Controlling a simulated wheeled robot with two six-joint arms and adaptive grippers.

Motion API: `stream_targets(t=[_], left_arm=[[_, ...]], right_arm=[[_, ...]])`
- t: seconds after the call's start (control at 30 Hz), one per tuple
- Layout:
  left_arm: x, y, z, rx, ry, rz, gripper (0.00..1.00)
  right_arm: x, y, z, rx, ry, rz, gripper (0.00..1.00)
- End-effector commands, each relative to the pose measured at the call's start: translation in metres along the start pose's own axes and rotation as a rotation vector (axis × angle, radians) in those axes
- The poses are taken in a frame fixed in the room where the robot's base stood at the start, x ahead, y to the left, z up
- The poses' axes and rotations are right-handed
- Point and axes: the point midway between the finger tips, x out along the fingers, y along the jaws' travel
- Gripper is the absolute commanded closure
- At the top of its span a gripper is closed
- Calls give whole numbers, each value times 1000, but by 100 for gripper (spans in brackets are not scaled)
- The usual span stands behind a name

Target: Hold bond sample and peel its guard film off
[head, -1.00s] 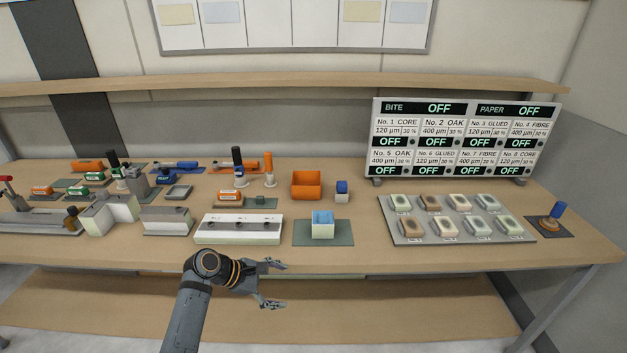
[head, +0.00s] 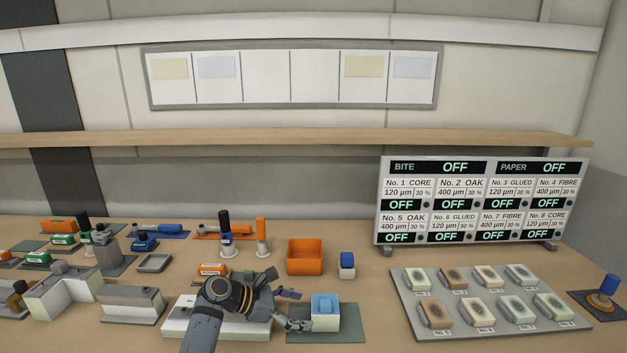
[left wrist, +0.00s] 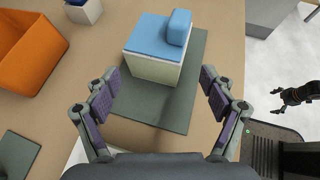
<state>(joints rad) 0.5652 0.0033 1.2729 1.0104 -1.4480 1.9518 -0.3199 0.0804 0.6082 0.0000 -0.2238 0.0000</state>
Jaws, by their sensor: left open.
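The bond sample (head: 325,326) is a cream block on a dark green mat (head: 352,334) near the front of the bench. A blue film (head: 320,301) with a raised blue tab covers its top. In the left wrist view the sample (left wrist: 152,68) stands ahead between the finger lines, with the film's tab (left wrist: 179,27) at its far right. My left gripper (head: 297,309) is open and empty, just left of the sample. Its fingers are apart from the block. A dark gripper, seemingly my right one (left wrist: 292,97), shows small at the right edge of the left wrist view; its jaws are unclear.
An orange bin (head: 304,257) and a small blue-topped block (head: 347,265) stand behind the sample. A tray of several samples (head: 400,300) lies to the right. A long pale block (head: 175,318) is partly behind my left arm. The display board (head: 384,205) reads OFF.

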Motion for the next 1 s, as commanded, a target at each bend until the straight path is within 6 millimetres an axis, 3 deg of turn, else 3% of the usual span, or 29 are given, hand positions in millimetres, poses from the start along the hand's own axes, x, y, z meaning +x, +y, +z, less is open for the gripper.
stream_targets(t=[0.03, 0.17, 0.2, 0.3, 0.5, 0.8, 1.0], left_arm=[[14, 0, -8, 2, -3, -1, 17], [34, 0, -7, 2, -3, -1, 17], [35, 0, 1, 0, -1, -1, 17], [48, -1, 2, -2, 0, -2, 17], [64, 0, 0, 0, 0, 0, 17], [67, 0, 0, 1, 1, 1, 17], [67, 0, -1, 1, 1, 0, 41]], right_arm=[[20, -1, -5, 0, 10, 0, 6], [42, -2, -27, 2, 44, 1, 6], [30, -2, -33, 2, 52, 1, 6], [25, -1, -37, 2, 58, 1, 6], [26, -1, -27, 2, 43, 1, 6], [26, -2, -17, 1, 28, 1, 6], [26, -2, -20, 1, 32, 1, 6]])
